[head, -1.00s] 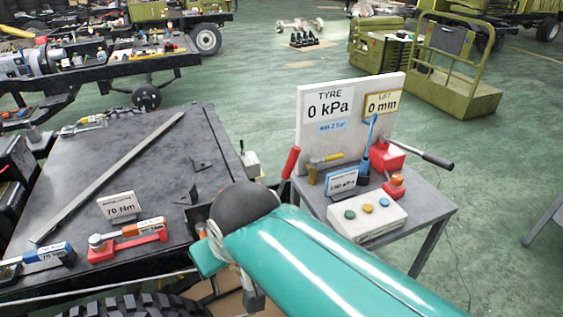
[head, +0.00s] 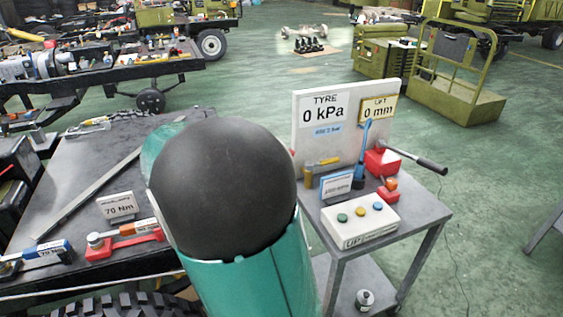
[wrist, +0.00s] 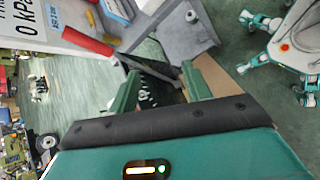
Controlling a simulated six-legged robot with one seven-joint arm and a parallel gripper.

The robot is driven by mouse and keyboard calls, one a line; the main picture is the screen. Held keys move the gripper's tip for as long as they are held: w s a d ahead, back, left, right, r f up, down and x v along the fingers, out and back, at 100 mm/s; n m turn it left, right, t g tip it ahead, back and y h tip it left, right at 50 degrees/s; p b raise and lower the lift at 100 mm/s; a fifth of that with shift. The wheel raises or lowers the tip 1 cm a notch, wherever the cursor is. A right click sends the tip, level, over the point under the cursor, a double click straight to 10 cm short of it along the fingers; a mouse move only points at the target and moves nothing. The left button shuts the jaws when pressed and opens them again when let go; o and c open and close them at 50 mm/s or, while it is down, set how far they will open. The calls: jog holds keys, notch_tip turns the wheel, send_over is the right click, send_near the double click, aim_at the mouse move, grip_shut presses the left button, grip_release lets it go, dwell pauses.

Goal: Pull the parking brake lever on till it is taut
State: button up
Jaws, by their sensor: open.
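The parking brake lever shows in the wrist view, with a red grip (wrist: 88,41) at the upper left and a dark shaft (wrist: 138,63) running down to the right. My gripper (wrist: 165,84) is open, with one green finger on each side and nothing held between them. The dark lower part of the lever shows beyond and between the fingers, while the red grip lies up and left of them. I cannot tell whether a finger touches the shaft. In the head view my arm hides the lever and gripper.
A small grey table (head: 425,212) stands to the right with a TYRE/LIFT board (head: 322,140), a button box (head: 360,224) and a red jack (head: 382,161). A dark workbench (head: 75,185) with torque wrenches is at the left.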

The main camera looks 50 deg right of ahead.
jog(key=w+d+f+n+g+h, duration=0.2)
jog(key=w+d+n+h, duration=0.15)
jog(key=d, duration=0.35)
jog(key=w+d+f+n+g+h, duration=0.1)
jog(key=w+d+f+n+h, duration=0.1)
jog(key=w+d+n+h, duration=0.25)
jog(key=shift+m, duration=0.6)
jog(key=x, duration=1)
jog(key=r+x, duration=0.1)
jog(key=x, duration=0.4)
jog(key=shift+s+d, duration=0.15)
jog(key=shift+d, duration=0.05)
grip_shut()
